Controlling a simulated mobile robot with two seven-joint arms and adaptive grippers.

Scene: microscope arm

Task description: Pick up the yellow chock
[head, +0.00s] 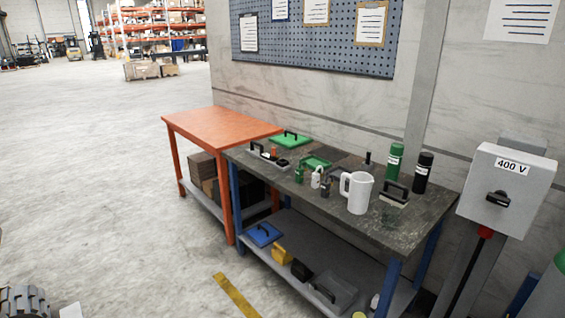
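A small yellow block (282,256), which looks like the yellow chock, rests on the lower grey shelf of the dark-topped workbench (420,222), near its front left edge. It lies between a blue flat item with a handle (264,234) and a black item (301,270). Its exact shape is too small to tell.
The benchtop holds a white jug (357,192), a green bottle (394,162), a black bottle (422,173) and several tools. An orange table (215,128) adjoins at left. A grey electrical box (507,190) stands right. A black ridged wheel-like thing (24,301) shows bottom left.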

